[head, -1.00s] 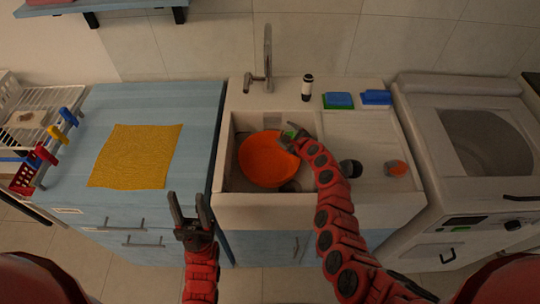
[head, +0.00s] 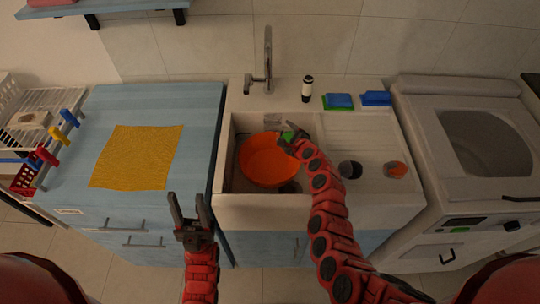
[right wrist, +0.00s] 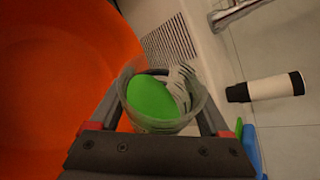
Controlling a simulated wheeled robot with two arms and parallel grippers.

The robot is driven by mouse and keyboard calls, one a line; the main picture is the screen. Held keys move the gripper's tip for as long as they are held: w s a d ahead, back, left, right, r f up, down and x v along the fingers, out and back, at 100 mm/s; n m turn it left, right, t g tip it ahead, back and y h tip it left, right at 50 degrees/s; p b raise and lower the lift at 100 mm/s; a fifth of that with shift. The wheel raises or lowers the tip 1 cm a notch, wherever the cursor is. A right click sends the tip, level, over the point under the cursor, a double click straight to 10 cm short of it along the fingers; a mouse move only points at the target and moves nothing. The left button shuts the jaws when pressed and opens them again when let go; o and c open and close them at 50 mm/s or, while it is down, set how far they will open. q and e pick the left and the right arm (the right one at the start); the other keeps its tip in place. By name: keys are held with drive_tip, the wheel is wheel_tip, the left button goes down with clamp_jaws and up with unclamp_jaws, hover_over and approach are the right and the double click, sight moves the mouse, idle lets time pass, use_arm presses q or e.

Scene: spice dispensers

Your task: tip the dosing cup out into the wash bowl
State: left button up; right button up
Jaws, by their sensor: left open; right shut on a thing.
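The orange wash bowl (head: 266,162) sits in the left basin of the sink. It fills the left of the right wrist view (right wrist: 45,80). My right gripper (head: 289,139) is shut on a clear dosing cup (right wrist: 155,124) at the bowl's upper right rim. Bright green (right wrist: 150,97) shows within the cup's round outline in the right wrist view. The cup appears beside the bowl's edge, and its exact tilt is hard to tell. My left gripper (head: 189,215) is open and empty in front of the blue counter.
The tap (head: 267,65) stands behind the sink. A black-and-white bottle (head: 307,88) and blue-green sponges (head: 338,101) are on the back ledge. A dark jar (head: 350,168) and an orange-topped jar (head: 396,169) stand on the drainboard. A yellow cloth (head: 136,157) lies on the left counter.

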sight(280, 129)
drive_tip(key=shift+a+r, duration=0.1)
drive_tip(key=shift+r, duration=0.05)
drive_tip(key=shift+r+n+t+h, duration=0.5)
drive_tip(key=shift+r+n+h, duration=0.2)
drive_tip(key=shift+n, duration=0.4)
idle(1.1)
drive_tip(key=shift+r+n+t+h+p, duration=0.3)
drive_tip(key=shift+n+t+p, duration=0.1)
drive_tip(key=shift+n+p, duration=0.2)
idle(0.8)
drive_tip(key=shift+s+a+f+n+t+h+p, duration=0.2)
drive_tip(key=shift+s+a+n+p, duration=0.15)
drive_tip(key=shift+p, duration=0.2)
drive_tip(key=shift+s+a+f+n+t+h+p, duration=0.15)
drive_tip(key=shift+a+n+t+h+p, duration=0.1)
drive_tip(key=shift+a+p, duration=0.25)
idle(0.4)
drive_tip(key=shift+r+p, duration=0.4)
drive_tip(key=shift+p, duration=0.4)
drive_tip(key=shift+r+n+p, duration=0.5)
drive_tip(key=shift+p, duration=0.3)
drive_tip(key=shift+s+a+r+t, duration=0.1)
drive_tip(key=shift+r+t, duration=0.05)
drive_tip(key=shift+t, duration=0.1)
drive_tip(key=shift+n, duration=0.3)
